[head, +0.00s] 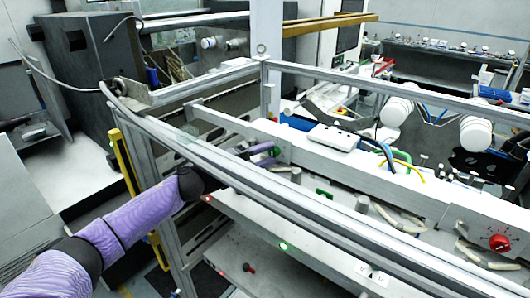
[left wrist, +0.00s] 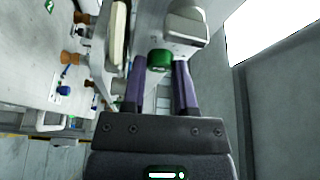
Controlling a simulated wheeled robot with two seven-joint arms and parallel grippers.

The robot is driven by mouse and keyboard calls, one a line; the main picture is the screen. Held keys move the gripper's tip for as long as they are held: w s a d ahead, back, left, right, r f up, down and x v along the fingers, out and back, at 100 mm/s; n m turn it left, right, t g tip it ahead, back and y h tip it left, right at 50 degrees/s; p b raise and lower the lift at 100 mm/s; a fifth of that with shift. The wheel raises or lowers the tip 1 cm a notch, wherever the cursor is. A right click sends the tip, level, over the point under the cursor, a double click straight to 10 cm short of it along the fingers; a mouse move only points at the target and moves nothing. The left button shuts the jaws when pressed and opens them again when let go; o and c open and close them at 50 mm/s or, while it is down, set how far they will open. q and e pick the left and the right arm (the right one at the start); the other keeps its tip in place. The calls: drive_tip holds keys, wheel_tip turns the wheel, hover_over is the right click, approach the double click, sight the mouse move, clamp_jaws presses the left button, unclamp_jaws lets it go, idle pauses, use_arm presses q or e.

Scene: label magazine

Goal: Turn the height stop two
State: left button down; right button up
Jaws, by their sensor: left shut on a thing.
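The height stop shows as a green knob (head: 276,151) on the inner side of the machine frame, partly hidden by the gripper in the head view. It also shows in the left wrist view (left wrist: 160,59), upper middle, below a grey-white rounded block. My left gripper (head: 266,154) reaches through the frame below the upper rail. Its purple fingers (left wrist: 159,80) stand on either side of the green knob and are shut on it. The rail hides part of my wrist in the head view. I cannot tell how far the knob is turned. My right gripper is not in view.
A long metal rail (head: 285,195) crosses in front of my left arm. A white socket box (head: 335,137) sits on the machine's top ledge. A red knob (head: 500,242) is at far right. In the left wrist view, a pale upright plate (left wrist: 119,32) stands close left of the fingers.

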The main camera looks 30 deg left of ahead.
use_arm(q)
drive_tip(key=shift+m, duration=0.5)
drive_tip(key=shift+c, duration=2)
unclamp_jaws()
drive_tip(key=shift+s, duration=0.1)
drive_tip(key=shift+s+a+f, duration=0.15)
drive_tip(key=shift+s+a, duration=0.1)
drive_tip(key=b+v, duration=0.1)
drive_tip(key=v, duration=0.8)
drive_tip(key=shift+r, duration=0.3)
drive_tip(key=shift+s, duration=0.1)
